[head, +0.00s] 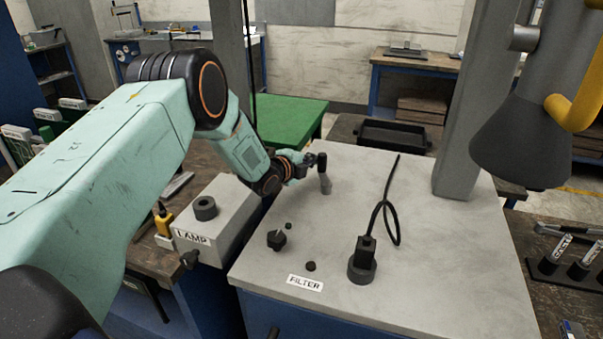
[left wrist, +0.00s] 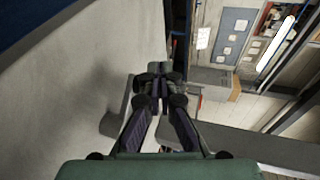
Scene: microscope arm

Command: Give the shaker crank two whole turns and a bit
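The shaker crank appears to be the grey post (head: 325,184) with a dark upright grip (head: 321,161) on top of the grey cabinet (head: 440,255), near its far left corner. My left gripper (head: 312,160) reaches in from the left, at the height of this grip. In the left wrist view its fingers (left wrist: 160,98) converge on a dark piece between the pads, and seem closed on the crank grip. A grey bar (left wrist: 117,116) shows beside the fingers there. The fingers partly hide the grip. My right gripper is not in view.
A grey box labelled LAMP (head: 215,225) stands left of the cabinet. A black knob (head: 277,240) and a black socket with a looped cable (head: 363,262) stand on the cabinet top. A grey column (head: 470,110) rises at its back right. Test tubes (head: 580,262) stand at the right.

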